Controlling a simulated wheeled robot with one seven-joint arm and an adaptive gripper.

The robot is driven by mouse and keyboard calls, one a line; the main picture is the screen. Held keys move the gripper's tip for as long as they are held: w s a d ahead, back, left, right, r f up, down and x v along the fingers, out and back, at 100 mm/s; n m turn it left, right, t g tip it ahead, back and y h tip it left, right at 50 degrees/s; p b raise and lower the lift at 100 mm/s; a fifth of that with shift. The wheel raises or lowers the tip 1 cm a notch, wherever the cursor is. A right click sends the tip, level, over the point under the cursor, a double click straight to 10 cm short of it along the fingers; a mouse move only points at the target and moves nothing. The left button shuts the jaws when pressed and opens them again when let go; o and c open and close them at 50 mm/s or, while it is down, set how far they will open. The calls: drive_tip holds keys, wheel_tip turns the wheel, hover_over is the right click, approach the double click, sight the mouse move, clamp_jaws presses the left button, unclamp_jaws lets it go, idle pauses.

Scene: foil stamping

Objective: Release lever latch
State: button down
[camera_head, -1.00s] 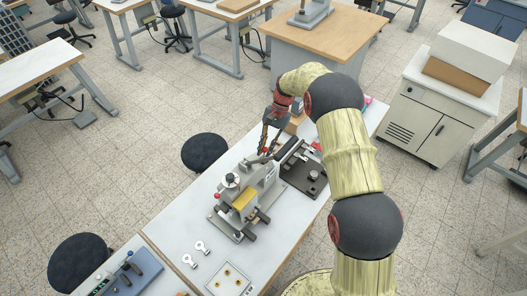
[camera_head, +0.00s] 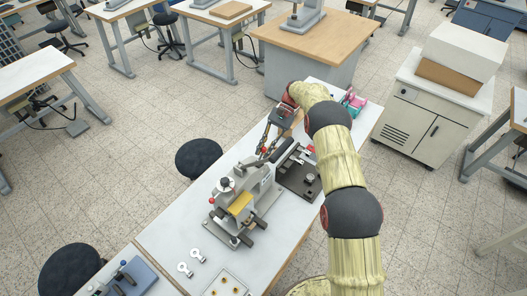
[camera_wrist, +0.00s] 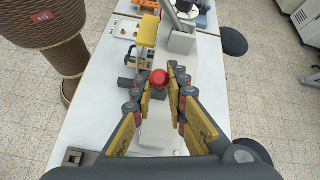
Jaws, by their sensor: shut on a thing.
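The grey bench press (camera_head: 236,207) with a yellow block stands on the white table. Its lever rises at the far end, with a red ball knob (camera_head: 264,150) at its tip. The knob also shows in the wrist view (camera_wrist: 159,78), between the tips of my gripper's yellow-padded fingers. My gripper (camera_head: 266,140) reaches down to the knob from the far side in the head view. In the wrist view my gripper (camera_wrist: 159,92) is closed around the knob end of the lever. The fingers hide part of the grip, and no latch is clearly visible.
A black fixture plate (camera_head: 300,176) lies right beside the press. Two white key-shaped pieces (camera_head: 190,260) and a tray with brass parts (camera_head: 226,284) lie nearer. A pink and teal item (camera_head: 353,102) sits at the far end. A dark stool (camera_head: 199,158) stands left of the table.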

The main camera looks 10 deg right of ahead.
drive_tip(key=shift+w, duration=0.1)
drive_tip(key=c, duration=1.9)
unclamp_jaws()
drive_tip(key=shift+v, duration=3.8)
